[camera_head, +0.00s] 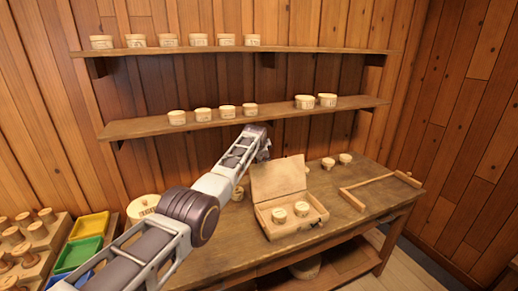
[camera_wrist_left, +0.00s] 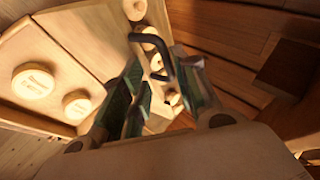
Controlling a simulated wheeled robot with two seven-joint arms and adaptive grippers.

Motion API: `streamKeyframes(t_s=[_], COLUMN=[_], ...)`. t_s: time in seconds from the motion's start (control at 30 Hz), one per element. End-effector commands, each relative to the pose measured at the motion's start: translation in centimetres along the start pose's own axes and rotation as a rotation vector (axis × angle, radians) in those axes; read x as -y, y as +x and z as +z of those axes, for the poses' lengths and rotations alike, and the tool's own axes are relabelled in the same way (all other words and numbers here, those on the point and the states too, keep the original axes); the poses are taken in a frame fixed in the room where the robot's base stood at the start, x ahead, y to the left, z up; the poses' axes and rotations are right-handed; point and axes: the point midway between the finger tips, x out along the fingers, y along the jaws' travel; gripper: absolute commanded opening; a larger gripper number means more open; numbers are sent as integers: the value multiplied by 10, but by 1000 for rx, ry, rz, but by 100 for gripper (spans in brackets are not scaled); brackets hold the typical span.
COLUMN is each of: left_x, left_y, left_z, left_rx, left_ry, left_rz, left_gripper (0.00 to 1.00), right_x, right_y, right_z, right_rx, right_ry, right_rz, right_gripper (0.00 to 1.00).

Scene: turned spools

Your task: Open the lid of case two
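A wooden case (camera_head: 289,232) stands on the table with its lid (camera_head: 278,178) raised at the back. Two pale round spools (camera_head: 301,208) sit inside it. No number on the case is readable. My left gripper (camera_head: 264,152) is just above and left of the lid's top edge in the head view, and mostly hidden by its own arm. In the left wrist view the gripper (camera_wrist_left: 160,75) shows two dark green fingers spread apart, with a dark hooked piece between them. The open case (camera_wrist_left: 45,122) shows at left. Contact with the lid cannot be told. My right gripper is out of view.
The wooden table (camera_head: 245,251) also holds two small spools (camera_head: 337,162) and a wooden bar frame (camera_head: 372,182) at right. Two wall shelves (camera_head: 140,128) with several round boxes are behind. Yellow (camera_head: 88,226) and green (camera_head: 78,254) bins stand at left.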

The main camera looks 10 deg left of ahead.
Motion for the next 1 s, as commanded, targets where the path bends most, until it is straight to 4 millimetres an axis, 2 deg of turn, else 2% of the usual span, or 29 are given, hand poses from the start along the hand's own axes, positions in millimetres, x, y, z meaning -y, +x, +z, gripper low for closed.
streamKeyframes(t_s=[1.0], left_x=[-2], left_y=[-33], left_z=[2], left_rx=[1], left_ry=[0], left_rz=[0], left_gripper=[30], right_x=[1], right_y=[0], right_z=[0], right_rx=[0], right_ry=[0], right_rz=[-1], right_gripper=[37])
